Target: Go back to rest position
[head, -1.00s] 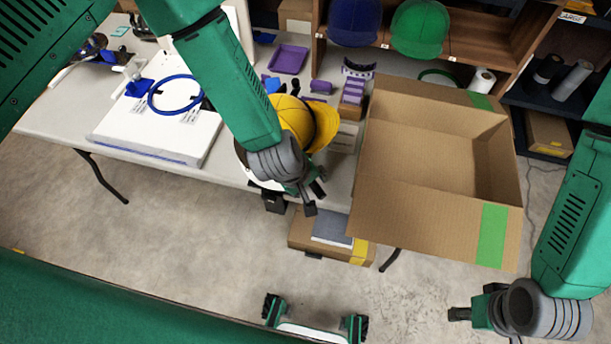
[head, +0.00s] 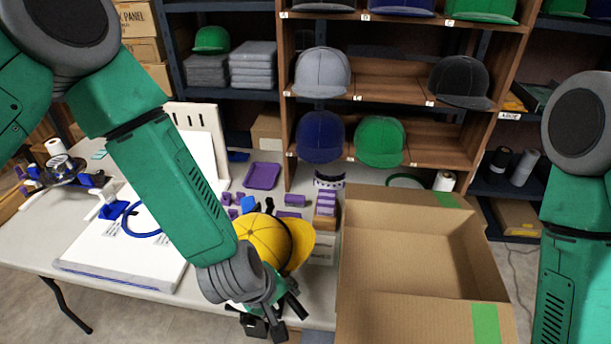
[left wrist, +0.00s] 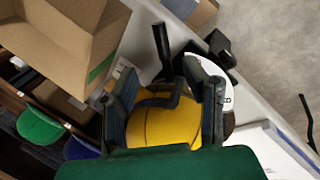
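The yellow cap (head: 263,240) sits on the table's front part, partly hidden behind my left forearm and gripper. My left gripper (head: 275,318) is just in front of the cap, close to the table's front edge. In the left wrist view the two black fingers of the left gripper (left wrist: 168,88) stand apart, with the yellow cap (left wrist: 165,122) showing between and behind them. Nothing is clearly pinched; I cannot tell whether a finger touches the cap. My right arm (head: 578,210) hangs at the right edge, and its gripper is out of view.
An open cardboard box (head: 395,318) stands right of the cap. A white board (head: 150,262) with a blue ring lies left. Purple parts and a purple tray (head: 263,176) are behind. A wooden shelf (head: 395,122) holds several caps. A side table part (head: 30,240) is bare.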

